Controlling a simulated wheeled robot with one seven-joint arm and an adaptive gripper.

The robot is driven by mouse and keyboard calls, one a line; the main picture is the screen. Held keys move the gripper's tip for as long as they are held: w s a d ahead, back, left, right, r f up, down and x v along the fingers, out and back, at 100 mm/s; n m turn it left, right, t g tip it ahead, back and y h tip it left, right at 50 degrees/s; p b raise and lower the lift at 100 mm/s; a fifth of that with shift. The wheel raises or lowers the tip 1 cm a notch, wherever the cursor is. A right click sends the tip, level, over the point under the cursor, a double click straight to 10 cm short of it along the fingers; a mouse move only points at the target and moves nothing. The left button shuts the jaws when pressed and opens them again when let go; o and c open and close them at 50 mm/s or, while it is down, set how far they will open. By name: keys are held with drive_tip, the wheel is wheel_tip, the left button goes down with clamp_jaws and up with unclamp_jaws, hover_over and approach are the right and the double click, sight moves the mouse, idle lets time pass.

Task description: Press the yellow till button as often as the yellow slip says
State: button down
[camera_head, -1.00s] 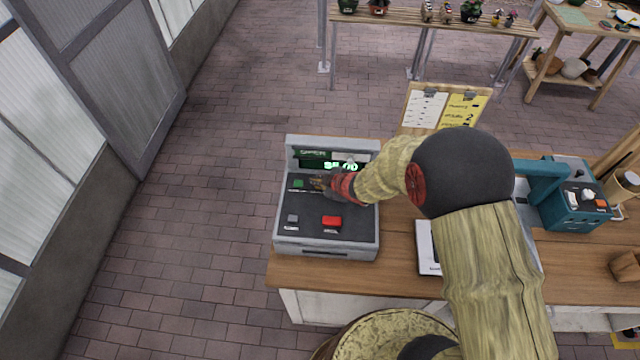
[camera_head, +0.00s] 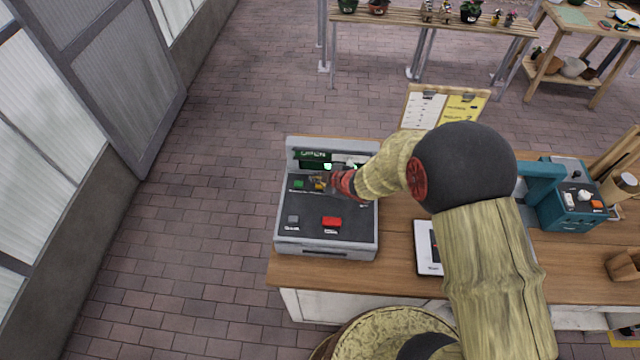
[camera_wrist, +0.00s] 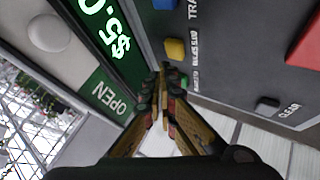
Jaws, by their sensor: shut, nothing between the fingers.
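The grey till (camera_head: 352,250) stands on the wooden counter. Its yellow button (camera_wrist: 175,50) shows clearly in the wrist view, just beyond my fingertips; in the head view it is beside them and partly hidden. My gripper (camera_wrist: 166,74) is shut and empty, its tips over the till's panel; it also shows in the head view (camera_head: 328,183). I cannot tell whether the tips touch the button. The yellow slip (camera_head: 462,108) hangs on the right of a clipboard behind the till. A large figure on it looks like 2; its other writing is too small to read.
The till also has a green button (camera_head: 299,184), a red button (camera_head: 331,221) and a grey button (camera_head: 293,219). Its green display (camera_wrist: 118,40) reads about $5.0, partly cut off. A white-framed tablet (camera_head: 425,255) and a teal machine (camera_head: 570,212) stand to the right.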

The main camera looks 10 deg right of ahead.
sight(319, 187)
drive_tip(key=shift+r+p, duration=1.7)
drive_tip(key=shift+r, duration=0.65)
